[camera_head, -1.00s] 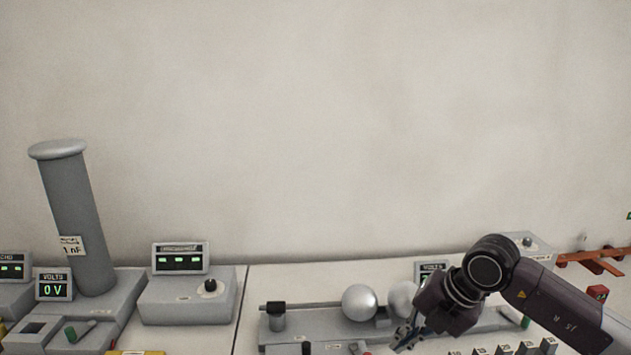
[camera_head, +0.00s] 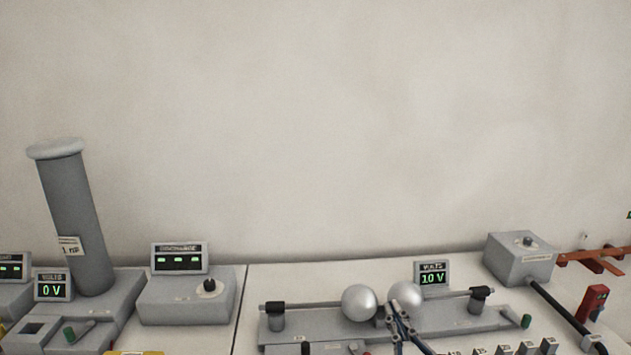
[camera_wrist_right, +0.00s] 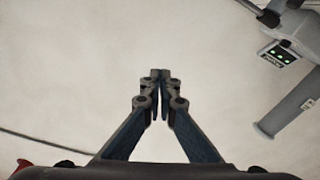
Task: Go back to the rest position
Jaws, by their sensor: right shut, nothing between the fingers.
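My right gripper (camera_head: 396,312) shows at the bottom of the head view, its fingers pointing up in front of the two silver spheres. It covers a small part of the gap between the left sphere (camera_head: 359,302) and the right sphere (camera_head: 406,296); I cannot tell how far it is from them. In the right wrist view the gripper (camera_wrist_right: 160,74) is shut, its fingertips together with nothing between them, against a plain pale background. My left gripper is in neither view.
A VOLTS display (camera_head: 432,274) reads 10 V behind the spheres. A grey box (camera_head: 519,262) and a red device (camera_head: 593,303) stand at right. At left are a tall grey cylinder (camera_head: 73,220), a 0 V display (camera_head: 53,287) and a box with a knob (camera_head: 187,301).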

